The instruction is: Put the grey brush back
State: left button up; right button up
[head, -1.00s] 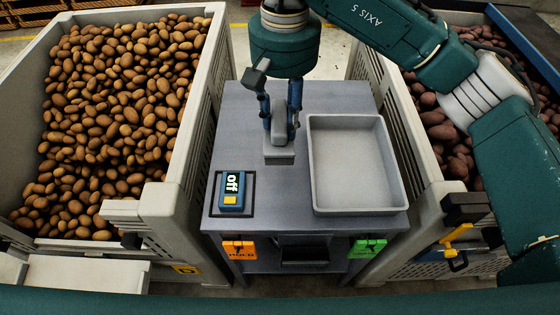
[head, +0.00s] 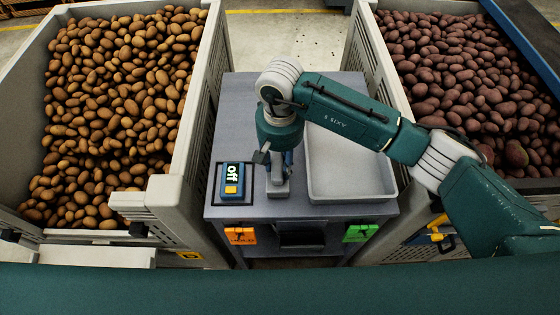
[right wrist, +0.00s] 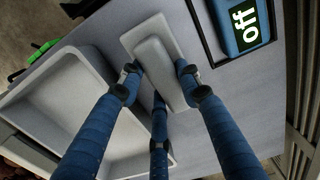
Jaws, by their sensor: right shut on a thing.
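The grey brush (head: 278,190) is at the front middle of the grey table (head: 235,110), between the blue switch box and the grey tray. My right gripper (head: 279,168) reaches down over it and is shut on it. In the right wrist view the gripper's blue fingers (right wrist: 158,82) close around the brush (right wrist: 152,42), and its flat rectangular base shows. I cannot tell whether the base touches the table. My left gripper is not in view.
A blue switch box (head: 232,181) reading "off" is close left of the brush. An empty grey tray (head: 348,193) is close right. An orange tag (head: 240,236) and a green tag (head: 360,232) hang on the table's front. Potato crates (head: 190,135) flank the table.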

jog(key=shift+f, duration=0.5)
jog(key=shift+f, duration=0.1)
jog(key=shift+f+b, duration=0.1)
jog(key=shift+b, duration=0.2)
jog(key=o, duration=1.1)
